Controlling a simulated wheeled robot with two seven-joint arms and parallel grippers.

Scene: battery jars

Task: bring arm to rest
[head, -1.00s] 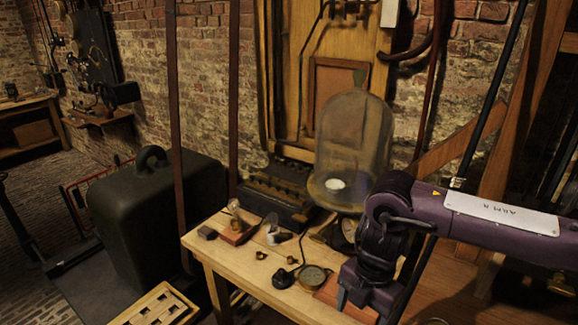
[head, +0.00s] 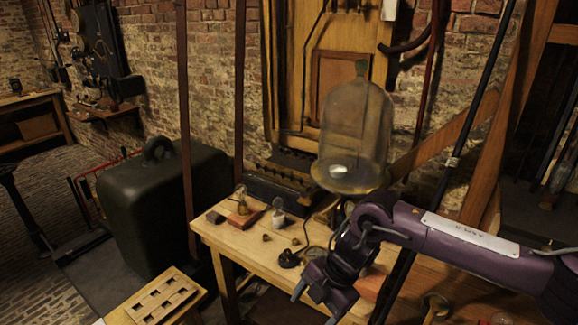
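My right arm, purple with a white label plate, comes in from the right side of the head view. Its wrist bends down over the right part of the wooden table (head: 225,240). My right gripper (head: 318,302) points down and left at the table's front edge, near the bottom of the picture. Its two pale fingers stand apart, with nothing visible between them. My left arm and gripper are not in view.
A glass bell jar (head: 355,130) stands behind my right wrist. Small parts, including a black knob-like piece (head: 289,258) and a reddish block (head: 244,216), lie on the table. A slotted wooden rack (head: 163,298) is at lower left, near a dark green case (head: 165,200).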

